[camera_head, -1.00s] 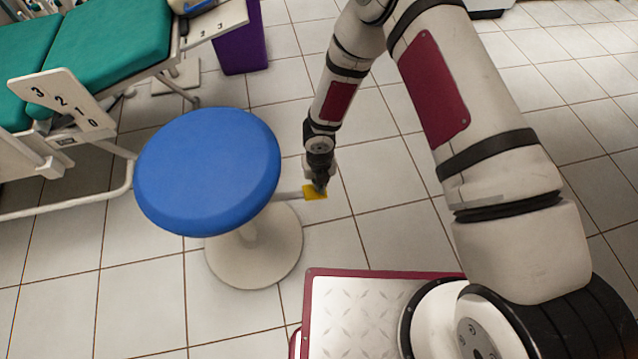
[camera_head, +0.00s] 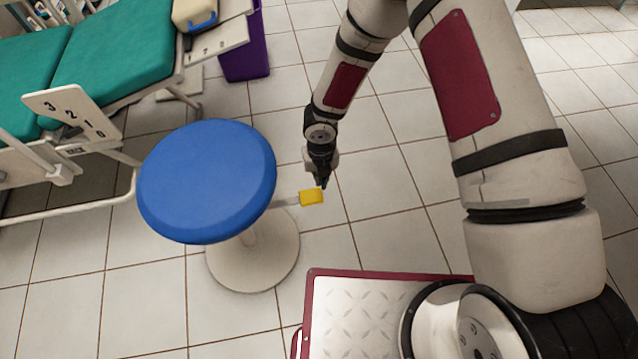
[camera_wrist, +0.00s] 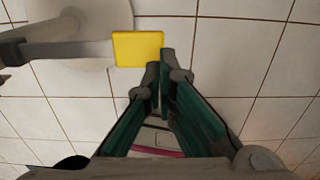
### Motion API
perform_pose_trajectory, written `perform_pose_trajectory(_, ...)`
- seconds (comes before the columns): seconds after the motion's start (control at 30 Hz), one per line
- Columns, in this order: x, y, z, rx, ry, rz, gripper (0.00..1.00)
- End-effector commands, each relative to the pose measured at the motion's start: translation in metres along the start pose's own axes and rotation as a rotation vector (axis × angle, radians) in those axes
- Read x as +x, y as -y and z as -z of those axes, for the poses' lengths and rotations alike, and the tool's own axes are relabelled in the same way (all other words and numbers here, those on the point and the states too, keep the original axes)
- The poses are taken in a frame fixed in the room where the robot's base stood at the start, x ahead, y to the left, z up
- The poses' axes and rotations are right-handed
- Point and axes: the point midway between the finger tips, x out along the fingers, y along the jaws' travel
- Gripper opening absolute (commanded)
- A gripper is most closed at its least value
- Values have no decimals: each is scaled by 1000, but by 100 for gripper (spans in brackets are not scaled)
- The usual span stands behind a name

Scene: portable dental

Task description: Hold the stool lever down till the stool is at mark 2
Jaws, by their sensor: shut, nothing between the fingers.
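The stool has a round blue seat (camera_head: 207,180) on a pale round base (camera_head: 250,258) in the head view. Its lever ends in a yellow tab (camera_head: 311,197) to the right of the seat; the tab also shows in the wrist view (camera_wrist: 138,48). My gripper (camera_head: 322,186) is shut and empty, its tips at the tab's right edge. The wrist view shows the fingertips (camera_wrist: 160,72) close beside the tab; I cannot tell if they touch it. A white plate (camera_head: 72,113) numbered 3, 2, 1, 0 stands left of the seat. I cannot read exactly which mark the seat matches.
A green dental couch (camera_head: 115,55) with white rails fills the upper left. A purple bin (camera_head: 245,55) stands behind it. A second numbered white plate (camera_head: 217,42) is by the couch end. The tiled floor (camera_head: 390,205) around the gripper is clear.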

Motion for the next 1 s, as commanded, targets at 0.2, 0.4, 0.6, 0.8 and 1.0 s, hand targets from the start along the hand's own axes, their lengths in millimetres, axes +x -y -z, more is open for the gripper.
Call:
perform_pose_trajectory(0.2,-34,5,0,1,1,-1,0)
perform_pose_trajectory(0.4,-42,6,-1,0,1,-2,0)
perform_pose_trajectory(0.6,-41,6,-1,-1,1,-2,0)
perform_pose_trajectory(0.8,-41,6,-1,-1,2,-1,0)
perform_pose_trajectory(1.0,-44,9,-3,10,5,4,0)
